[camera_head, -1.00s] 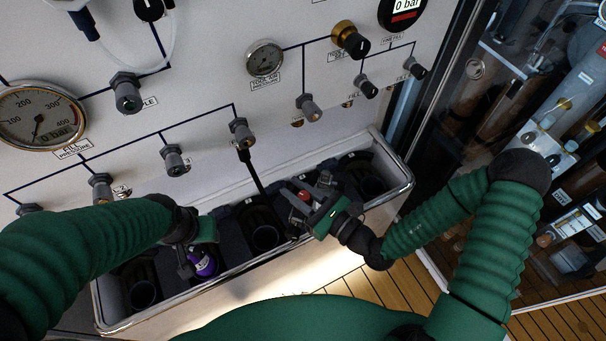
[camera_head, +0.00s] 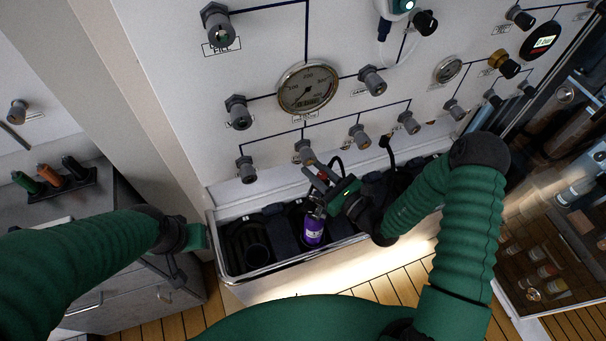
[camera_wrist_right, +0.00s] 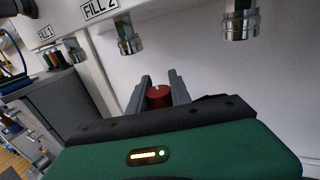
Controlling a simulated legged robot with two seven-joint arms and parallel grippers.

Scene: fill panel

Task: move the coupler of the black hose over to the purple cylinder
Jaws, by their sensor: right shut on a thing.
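The purple cylinder (camera_head: 313,229) stands in the long bin under the panel. My right gripper (camera_head: 322,187) is just above its top, shut on the coupler, whose red knob (camera_wrist_right: 158,97) shows between the fingers in the right wrist view. The coupler looks close to the cylinder's valve; I cannot tell whether they touch. A black hose (camera_head: 334,161) curves up behind my gripper, and much of it is hidden. My left gripper (camera_head: 172,272) hangs left of the bin, away from the cylinder; its finger gap is unclear.
The bin's metal rim (camera_head: 222,262) surrounds several dark slots. The panel above carries jutting fittings (camera_head: 304,152) and a large gauge (camera_head: 307,88). A grey cabinet (camera_head: 185,285) stands left, near my left gripper. A glass-doored case (camera_head: 560,240) is on the right.

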